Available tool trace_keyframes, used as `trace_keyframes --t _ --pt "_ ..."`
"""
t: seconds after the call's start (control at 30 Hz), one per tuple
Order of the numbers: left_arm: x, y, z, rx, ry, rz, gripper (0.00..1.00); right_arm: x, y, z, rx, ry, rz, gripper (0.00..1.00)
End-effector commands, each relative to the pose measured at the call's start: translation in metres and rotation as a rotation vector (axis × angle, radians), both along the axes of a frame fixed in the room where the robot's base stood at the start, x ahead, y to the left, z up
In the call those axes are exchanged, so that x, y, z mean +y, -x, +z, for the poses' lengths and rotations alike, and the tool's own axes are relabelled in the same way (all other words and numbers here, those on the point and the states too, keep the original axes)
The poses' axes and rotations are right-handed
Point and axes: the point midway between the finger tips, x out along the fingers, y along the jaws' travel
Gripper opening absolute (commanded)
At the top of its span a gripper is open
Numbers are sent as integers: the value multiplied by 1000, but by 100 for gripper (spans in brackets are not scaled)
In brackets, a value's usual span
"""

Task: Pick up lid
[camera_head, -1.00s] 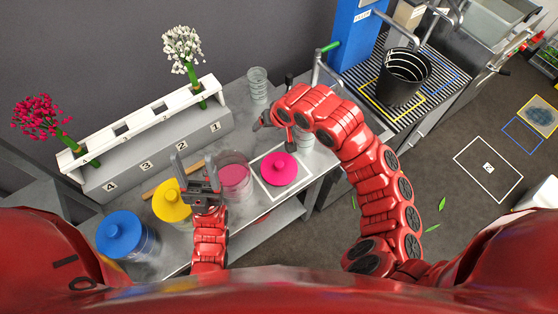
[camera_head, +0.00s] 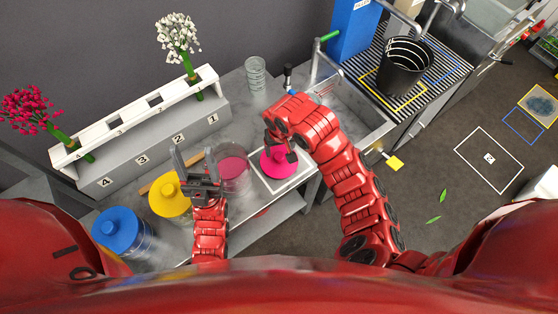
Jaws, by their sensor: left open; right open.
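The pink lid (camera_head: 277,168) lies in a white square outline on the grey table. My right gripper (camera_head: 284,148) is over the lid, at its knob, with its jaws open. The arm partly covers the lid, so I cannot tell whether the fingers touch the knob. An open glass jar (camera_head: 233,168) with pink contents stands left of the lid.
A blue-lidded jar (camera_head: 121,232) stands at front left. A grey and white flower rack (camera_head: 150,150) holds red and white flowers at the back. A clear glass (camera_head: 255,73) stands behind. The sink (camera_head: 352,110) and black bucket (camera_head: 403,68) are at right.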

Motion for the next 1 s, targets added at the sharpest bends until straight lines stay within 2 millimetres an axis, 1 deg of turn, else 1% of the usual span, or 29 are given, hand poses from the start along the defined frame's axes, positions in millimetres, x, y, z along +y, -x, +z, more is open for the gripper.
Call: trace_keyframes --t 0.17,0.37,0.5,0.6,0.7,0.9,0.97,1.0 --pt "0 0 6 1 0 0 62 1 -1 -7 2 0 -1 74" --pt "0 0 21 0 0 0 62 1 -2 -28 3 3 0 74" --pt "0 0 24 1 0 0 62 2 -4 -45 3 1 -1 74" --pt "0 0 26 0 0 0 62 2 -5 -52 -1 -1 0 74" --pt "0 0 26 1 0 0 62 2 -5 -55 0 0 0 74" --pt "0 0 25 0 0 0 62 2 -6 -55 -1 -1 0 74" --pt "0 0 25 0 0 0 62 2 -6 -55 -2 -1 0 63" --pt "0 0 25 0 0 0 62 2 -6 -55 -2 -1 0 56"
